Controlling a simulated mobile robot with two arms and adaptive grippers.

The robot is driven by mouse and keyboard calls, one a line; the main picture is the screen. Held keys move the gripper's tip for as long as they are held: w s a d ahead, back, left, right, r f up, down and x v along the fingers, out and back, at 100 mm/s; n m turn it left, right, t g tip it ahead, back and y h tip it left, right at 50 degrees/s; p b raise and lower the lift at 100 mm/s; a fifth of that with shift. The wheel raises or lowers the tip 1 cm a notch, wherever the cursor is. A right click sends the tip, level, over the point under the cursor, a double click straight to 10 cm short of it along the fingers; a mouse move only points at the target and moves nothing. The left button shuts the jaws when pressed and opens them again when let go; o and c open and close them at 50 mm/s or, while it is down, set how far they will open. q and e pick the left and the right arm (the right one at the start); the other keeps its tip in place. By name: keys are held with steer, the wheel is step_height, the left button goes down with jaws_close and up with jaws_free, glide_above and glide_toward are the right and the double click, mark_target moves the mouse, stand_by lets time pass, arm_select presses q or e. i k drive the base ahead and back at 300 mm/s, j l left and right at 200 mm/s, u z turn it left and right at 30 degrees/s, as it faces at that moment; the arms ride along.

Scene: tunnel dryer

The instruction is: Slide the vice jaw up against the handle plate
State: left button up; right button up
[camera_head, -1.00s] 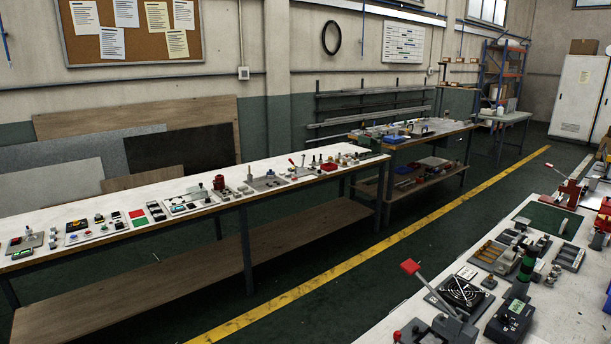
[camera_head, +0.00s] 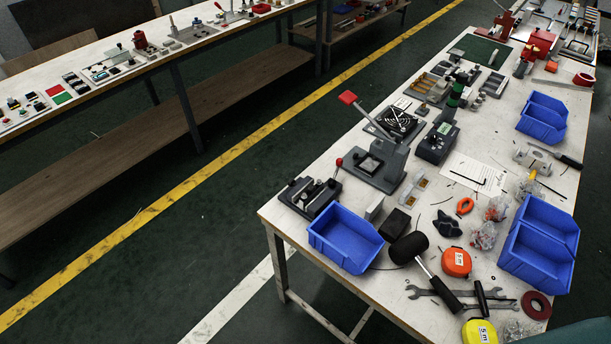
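Neither gripper is in view. I cannot tell for certain which item is the vice with the jaw, and I cannot pick out a handle plate. A red vice-like device (camera_head: 538,44) stands at the far end of the right workbench (camera_head: 285,219). A small pale metal block-like device (camera_head: 533,160) sits near the bench's right side, beside a screwdriver. A dark fixture with rods (camera_head: 310,195) lies at the near left corner. A grey lever press (camera_head: 378,163) with a red-tipped handle stands behind it.
Blue bins stand at the near left (camera_head: 345,238) and at the right (camera_head: 541,118) of the bench. A mallet (camera_head: 409,249), an orange tape measure (camera_head: 456,263) and wrenches lie at the front. Another long bench (camera_head: 101,58) is across a clear aisle with a yellow floor line (camera_head: 185,187).

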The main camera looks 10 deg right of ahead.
mark_target(296, 192)
steer(key=i+j+z, duration=0.1)
steer(key=z, duration=0.4)
steer(key=j+z, duration=0.25)
steer(key=z, duration=0.2)
steer(key=j+z, duration=0.25)
steer(key=z, duration=0.25)
steer(key=j+z, duration=0.15)
steer(key=j, duration=0.4)
steer(key=j+z, duration=0.2)
steer(key=j, duration=0.35)
steer(key=k+j+z, duration=0.15)
steer(key=j, duration=0.4)
steer(key=k+j+z, duration=0.15)
steer(key=j, duration=0.4)
steer(key=k+j, duration=0.2)
steer(key=k, duration=0.15)
steer(key=k+j, duration=0.15)
steer(key=k, duration=0.15)
